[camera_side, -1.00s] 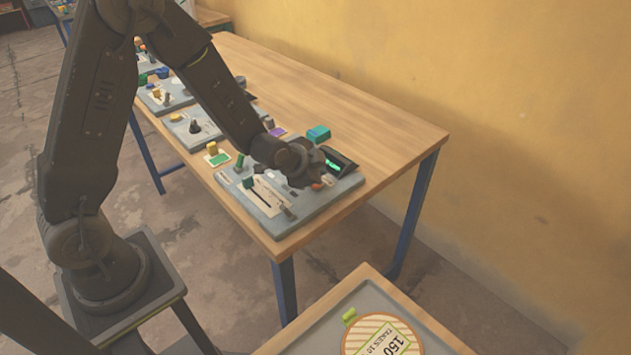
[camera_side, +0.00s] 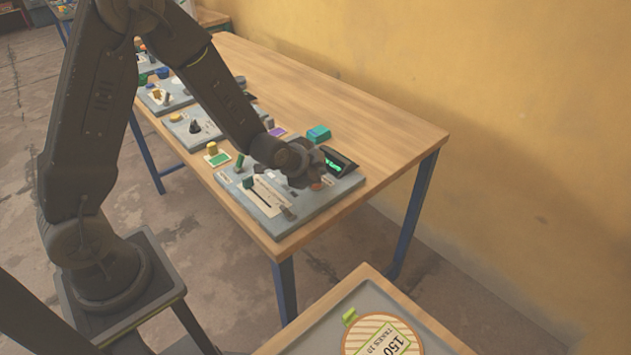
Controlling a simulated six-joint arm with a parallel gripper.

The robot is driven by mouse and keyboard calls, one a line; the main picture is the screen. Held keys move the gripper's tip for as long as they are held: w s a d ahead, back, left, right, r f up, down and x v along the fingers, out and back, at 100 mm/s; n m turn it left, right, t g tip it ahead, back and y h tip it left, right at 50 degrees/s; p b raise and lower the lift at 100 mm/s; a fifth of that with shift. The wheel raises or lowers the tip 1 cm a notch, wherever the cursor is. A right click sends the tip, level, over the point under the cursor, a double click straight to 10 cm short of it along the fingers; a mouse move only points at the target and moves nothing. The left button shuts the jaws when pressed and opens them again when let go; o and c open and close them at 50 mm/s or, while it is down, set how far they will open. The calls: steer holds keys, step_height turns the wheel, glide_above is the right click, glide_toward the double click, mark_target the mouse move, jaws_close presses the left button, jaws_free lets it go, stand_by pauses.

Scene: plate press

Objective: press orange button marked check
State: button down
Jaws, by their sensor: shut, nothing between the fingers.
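A small orange spot, which looks like the orange button (camera_side: 317,186), shows just below my gripper on the grey panel (camera_side: 290,222) at the table's near end. Its mark cannot be read. My gripper (camera_side: 309,178) is shut and empty. It points down over the panel, right at the button; whether it touches the button cannot be told, because the gripper covers part of it. A black display (camera_side: 338,163) with green lit characters stands at the panel's back right edge.
More panels stand farther left; the table's back right is bare.

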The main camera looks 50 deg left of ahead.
steer(key=shift+f, duration=0.15)
steer(key=shift+f, duration=0.3)
steer(key=shift+f, duration=0.4)
stand_by(0.8)
stand_by(0.4)
steer(key=shift+r, duration=0.85)
steer(key=shift+r, duration=2.5)
